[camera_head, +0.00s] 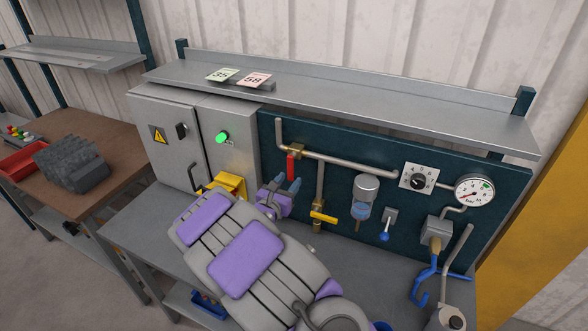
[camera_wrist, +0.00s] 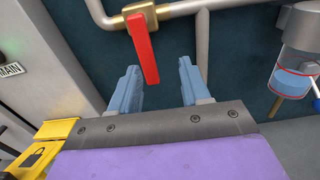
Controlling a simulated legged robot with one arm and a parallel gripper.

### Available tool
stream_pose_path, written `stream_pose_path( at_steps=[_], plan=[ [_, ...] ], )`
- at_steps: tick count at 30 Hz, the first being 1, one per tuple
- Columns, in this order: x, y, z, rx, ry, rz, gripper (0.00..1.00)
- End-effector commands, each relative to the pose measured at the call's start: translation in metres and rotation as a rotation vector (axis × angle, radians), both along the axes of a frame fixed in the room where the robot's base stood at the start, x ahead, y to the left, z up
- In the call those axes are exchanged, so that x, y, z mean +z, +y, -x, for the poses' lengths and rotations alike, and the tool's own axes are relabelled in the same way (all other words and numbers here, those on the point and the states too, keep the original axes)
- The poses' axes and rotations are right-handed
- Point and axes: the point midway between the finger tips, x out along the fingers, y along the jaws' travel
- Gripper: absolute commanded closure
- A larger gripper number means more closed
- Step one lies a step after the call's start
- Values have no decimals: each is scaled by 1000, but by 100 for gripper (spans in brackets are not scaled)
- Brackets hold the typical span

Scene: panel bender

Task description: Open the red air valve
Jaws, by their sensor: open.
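The red air valve is a red lever handle (camera_head: 291,168) on a brass body (camera_head: 296,150) in the upper pipe of the dark panel. The handle hangs down, across the run of the horizontal pipe. In the wrist view the red handle (camera_wrist: 144,50) is top centre, its lower end between the blue fingertips in the picture. My gripper (camera_head: 287,184) is just below the handle in the head view. In the wrist view my gripper (camera_wrist: 158,72) is open and its jaws look empty. I cannot tell if a finger touches the handle.
A yellow-handled valve (camera_head: 323,217) is lower right of the red one. A filter bowl (camera_head: 362,198), regulator knob (camera_head: 418,181) and gauge (camera_head: 474,191) sit further right. A grey cabinet (camera_head: 232,150) with a green light stands left. A shelf (camera_head: 340,99) overhangs the panel.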

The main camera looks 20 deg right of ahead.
Motion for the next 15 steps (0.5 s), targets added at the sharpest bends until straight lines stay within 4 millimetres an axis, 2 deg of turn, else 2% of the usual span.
stream_pose_path(
  at_steps=[9,15],
  plan=[
    [3,-22,-43,1,-7,16,53],
    [0,-47,-54,3,-4,2,53]
  ],
)
